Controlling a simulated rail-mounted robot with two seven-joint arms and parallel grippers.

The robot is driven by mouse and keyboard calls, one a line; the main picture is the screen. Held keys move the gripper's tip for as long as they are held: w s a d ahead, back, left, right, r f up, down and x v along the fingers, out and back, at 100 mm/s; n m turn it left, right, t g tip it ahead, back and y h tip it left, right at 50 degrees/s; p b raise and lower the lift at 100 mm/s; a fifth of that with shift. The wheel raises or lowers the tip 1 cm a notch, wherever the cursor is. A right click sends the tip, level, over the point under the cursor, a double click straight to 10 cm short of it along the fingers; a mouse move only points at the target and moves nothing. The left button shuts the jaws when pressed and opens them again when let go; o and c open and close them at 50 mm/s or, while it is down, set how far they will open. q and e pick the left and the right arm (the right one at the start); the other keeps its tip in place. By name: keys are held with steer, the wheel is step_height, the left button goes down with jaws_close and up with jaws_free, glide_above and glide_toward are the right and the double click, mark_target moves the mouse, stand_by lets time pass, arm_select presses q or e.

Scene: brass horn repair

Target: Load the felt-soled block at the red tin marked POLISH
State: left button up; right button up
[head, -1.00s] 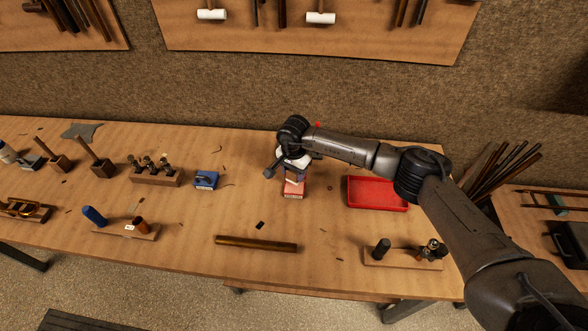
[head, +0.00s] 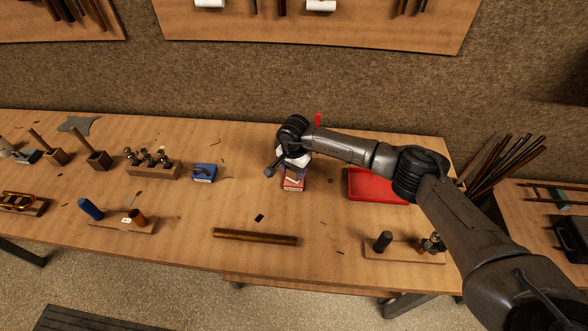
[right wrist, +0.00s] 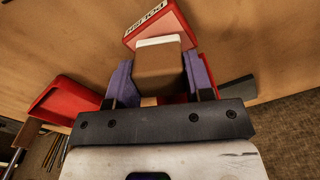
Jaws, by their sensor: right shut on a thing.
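A red tin marked POLISH (head: 293,186) stands on the bench in front of my right gripper. It also shows in the right wrist view (right wrist: 170,18), with its pale label at the upper left. My right gripper (head: 291,166) is shut on a brown block (right wrist: 158,68), which sits between its two purple pads in the right wrist view. A white felt strip (right wrist: 158,41) runs along the block's end facing the tin. The block overlaps the tin in the picture; I cannot tell whether the felt touches it. My left gripper is out of view.
A red tray (head: 365,187) lies right of the tin, partly behind my right arm. A blue tin (head: 204,172) is to the left. A brass tube (head: 255,237) lies in front, and a wooden rack (head: 403,252) stands front right. Bare bench surrounds the POLISH tin's front.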

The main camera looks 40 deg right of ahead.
steer(key=shift+f, duration=0.1)
stand_by(0.3)
steer(key=shift+f+b, duration=0.4)
stand_by(0.4)
stand_by(0.6)
steer(key=shift+f, duration=0.1)
stand_by(0.4)
steer(key=shift+r, duration=0.55)
steer(key=shift+r+p, duration=1.7)
steer(key=shift+r, duration=0.6)
steer(key=shift+r+p, duration=0.45)
steer(key=shift+r, duration=0.3)
